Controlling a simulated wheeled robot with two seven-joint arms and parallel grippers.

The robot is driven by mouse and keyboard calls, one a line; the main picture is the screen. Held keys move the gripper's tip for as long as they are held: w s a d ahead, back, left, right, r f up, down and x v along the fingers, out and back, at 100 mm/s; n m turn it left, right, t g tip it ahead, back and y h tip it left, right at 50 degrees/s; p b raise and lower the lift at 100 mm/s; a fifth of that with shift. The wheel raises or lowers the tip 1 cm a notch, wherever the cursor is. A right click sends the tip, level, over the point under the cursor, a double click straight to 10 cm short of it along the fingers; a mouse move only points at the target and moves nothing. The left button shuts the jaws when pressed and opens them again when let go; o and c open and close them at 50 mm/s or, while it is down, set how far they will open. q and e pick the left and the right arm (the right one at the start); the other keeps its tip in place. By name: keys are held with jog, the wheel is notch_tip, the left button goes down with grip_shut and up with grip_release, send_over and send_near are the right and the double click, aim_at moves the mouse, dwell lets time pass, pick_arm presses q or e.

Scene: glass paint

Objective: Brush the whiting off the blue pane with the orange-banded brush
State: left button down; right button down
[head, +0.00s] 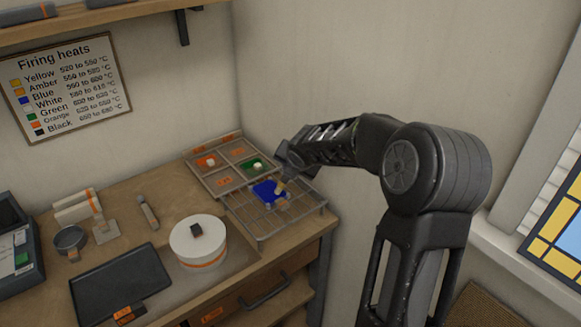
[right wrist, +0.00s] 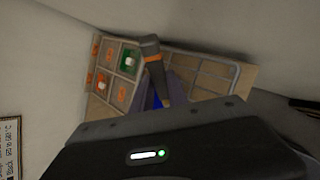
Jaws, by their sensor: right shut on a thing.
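The blue pane (head: 268,191) lies on the wire rack (head: 262,236) at the right end of the bench. It shows partly in the right wrist view (right wrist: 151,100), behind the brush. The orange-banded brush (right wrist: 154,68) has a dark grey body with an orange band near one end and a tan end. In the head view the brush (head: 281,187) is a small tan shape over the pane's right side. My right gripper (head: 286,170) is shut on the brush. Contact between brush and pane is unclear. Whiting cannot be made out clearly. My left gripper is out of view.
A divided tray (head: 222,180) with orange and green panes adjoins the rack, against the wall. A round white pot (head: 198,243) with a dark knob stands left of the rack. A black tray (head: 120,284) lies at the front. A window (head: 560,230) is at right.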

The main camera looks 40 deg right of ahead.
jog(key=shift+r, duration=0.1)
jog(key=shift+r+p, duration=0.45)
jog(key=shift+r, duration=0.1)
jog(key=shift+w, duration=0.15)
jog(key=w, duration=0.6)
jog(key=shift+d, duration=0.1)
dwell(0.4)
jog(key=shift+f, duration=0.45)
jog(key=shift+f+b, duration=0.25)
jog(key=shift+b, duration=0.2)
